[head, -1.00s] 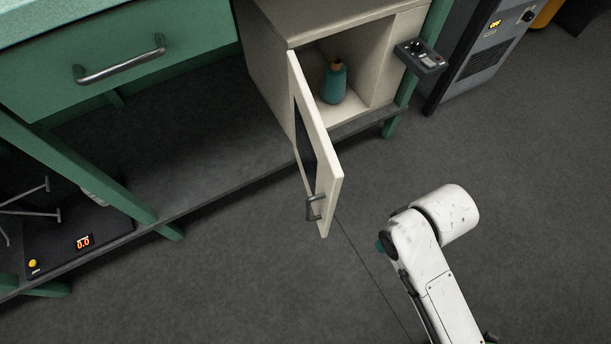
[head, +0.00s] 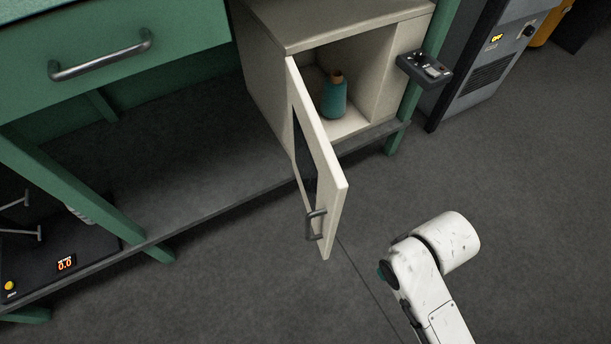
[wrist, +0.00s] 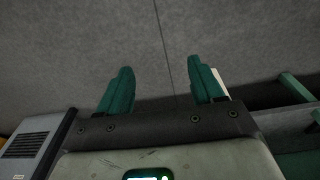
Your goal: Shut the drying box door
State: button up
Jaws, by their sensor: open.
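The cream drying box (head: 268,75) stands on the low grey shelf of the green bench. Its door (head: 322,170) is hinged at the box's left front edge and stands wide open toward me, with a grey bar handle (head: 313,225) low near its free edge. A teal bottle-like cone (head: 334,97) with an orange-brown top stands inside. My gripper (wrist: 160,90) has two teal fingers, apart with nothing between them, over bare floor. In the head view my arm is right of the door, clear of it, and the fingers are hidden. A pale sliver beside the right finger may be the door.
A small dark control box (head: 425,68) is fixed at the drying box's right front. A grey cabinet (head: 483,65) with a lit display stands at the upper right. A scale with a red readout (head: 66,264) sits at the lower left. Floor (head: 520,190) right of the door is clear.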

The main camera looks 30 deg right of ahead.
aim_at(323, 185)
jog(key=i+j+u, duration=0.15)
jog(key=j, duration=0.25)
jog(key=i+j+u, duration=0.15)
jog(key=j, duration=0.25)
jog(key=j+u, duration=0.15)
jog(key=j, duration=0.25)
jog(key=i, duration=0.05)
